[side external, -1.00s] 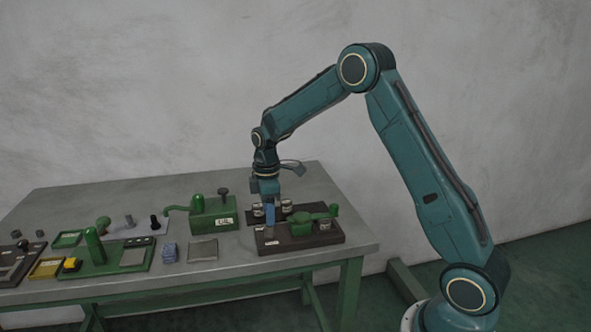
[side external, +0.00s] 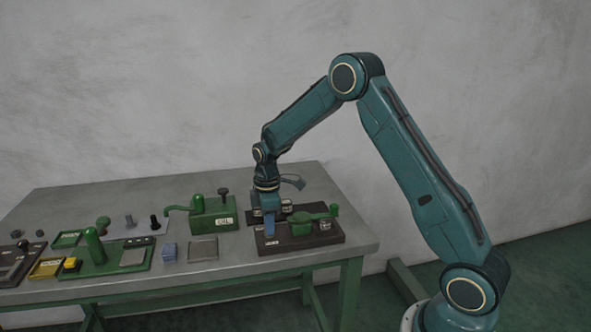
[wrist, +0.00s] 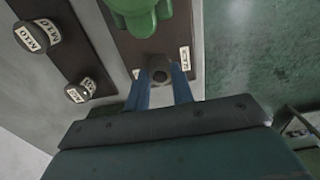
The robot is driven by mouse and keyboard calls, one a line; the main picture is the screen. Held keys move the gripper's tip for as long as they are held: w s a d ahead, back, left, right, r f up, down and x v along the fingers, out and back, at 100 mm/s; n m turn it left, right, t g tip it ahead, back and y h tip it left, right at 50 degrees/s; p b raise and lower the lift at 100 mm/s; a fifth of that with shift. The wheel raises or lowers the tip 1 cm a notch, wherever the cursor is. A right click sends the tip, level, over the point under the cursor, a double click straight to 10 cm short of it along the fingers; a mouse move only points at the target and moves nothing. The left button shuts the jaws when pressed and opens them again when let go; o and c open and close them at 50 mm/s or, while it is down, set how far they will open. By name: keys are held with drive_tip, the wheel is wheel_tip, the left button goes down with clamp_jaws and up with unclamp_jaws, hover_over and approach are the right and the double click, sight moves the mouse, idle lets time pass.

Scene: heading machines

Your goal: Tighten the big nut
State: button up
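A dark round piece with a hole in its top (wrist: 161,70), which looks like the big nut, stands at one end of the dark base plate (side external: 300,241). My gripper (side external: 268,236) has come down to the left end of that plate. In the wrist view my two blue fingers (wrist: 162,84) stand on both sides of the dark piece. I cannot tell whether they press on it. The piece is hidden behind my fingers in the side view. A green part with a lever (side external: 303,222) sits on the same plate.
A second dark plate (side external: 300,208) with labelled round pieces (wrist: 36,35) lies behind. A green oil box (side external: 212,214) stands to the left.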

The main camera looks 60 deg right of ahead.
drive_tip(key=shift+m, duration=0.4)
drive_tip(key=m, duration=0.9)
drive_tip(key=shift+m, duration=0.3)
drive_tip(key=m, duration=0.3)
drive_tip(key=shift+m, duration=0.4)
drive_tip(key=m, duration=0.5)
drive_tip(key=shift+r+m, duration=0.1)
drive_tip(key=shift+m, duration=2.3)
drive_tip(key=o, duration=1)
